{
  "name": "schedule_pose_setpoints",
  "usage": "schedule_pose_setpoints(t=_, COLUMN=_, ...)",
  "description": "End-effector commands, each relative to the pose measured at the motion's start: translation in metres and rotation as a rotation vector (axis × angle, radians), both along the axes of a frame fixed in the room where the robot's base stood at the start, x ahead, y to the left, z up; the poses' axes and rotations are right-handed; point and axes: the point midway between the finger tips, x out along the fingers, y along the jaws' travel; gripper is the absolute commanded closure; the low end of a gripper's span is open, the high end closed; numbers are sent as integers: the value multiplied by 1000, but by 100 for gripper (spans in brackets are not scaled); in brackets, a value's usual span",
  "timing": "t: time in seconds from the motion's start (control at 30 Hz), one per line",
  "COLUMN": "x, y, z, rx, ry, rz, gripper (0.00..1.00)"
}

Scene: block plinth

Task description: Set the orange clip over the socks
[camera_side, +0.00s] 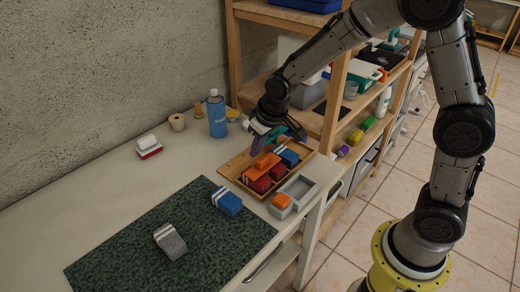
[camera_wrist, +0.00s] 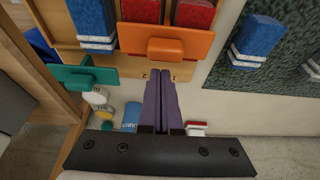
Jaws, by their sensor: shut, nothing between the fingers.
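The orange clip (camera_wrist: 190,42), a flat plate with a raised handle, lies at the red socks (camera_wrist: 195,12) in the wrist view, covering part of them. It also shows in the side view (camera_side: 267,160) above the red socks (camera_side: 257,182) in the wooden tray. Blue socks with white bands (camera_wrist: 92,22) sit beside the red ones. A teal clip (camera_wrist: 84,74) is at the left in the wrist view. My gripper (camera_wrist: 162,73) has purple fingers, shut and empty, pointing toward the orange handle and apart from it in the picture. In the side view it is over the tray's far end.
The wooden tray (camera_side: 238,164) stands near the table's right edge beside a grey tray (camera_side: 303,188) with an orange block (camera_side: 282,200). A green mat (camera_side: 120,245) holds a blue sock (camera_side: 229,204) and a grey one (camera_side: 172,244). A blue bottle (camera_side: 217,116) stands behind.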

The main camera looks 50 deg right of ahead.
Motion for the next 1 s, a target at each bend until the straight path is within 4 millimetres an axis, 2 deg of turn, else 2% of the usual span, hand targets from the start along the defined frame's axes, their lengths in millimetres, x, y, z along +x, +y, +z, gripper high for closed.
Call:
schedule_pose_setpoints(t=0.17, x=29, y=0, z=0, rx=1, ry=-3, rz=-2, gripper=100)
schedule_pose_setpoints(t=0.2, x=24, y=0, z=11, rx=1, ry=-8, rz=-1, gripper=100)
schedule_pose_setpoints(t=0.6, x=0, y=0, z=78, rx=1, ry=-9, rz=0, gripper=100)
schedule_pose_setpoints(t=0.8, x=-6, y=0, z=93, rx=1, ry=-6, rz=0, gripper=100)
schedule_pose_setpoints(t=1.0, x=-7, y=0, z=96, rx=1, ry=-5, rz=0, gripper=100)
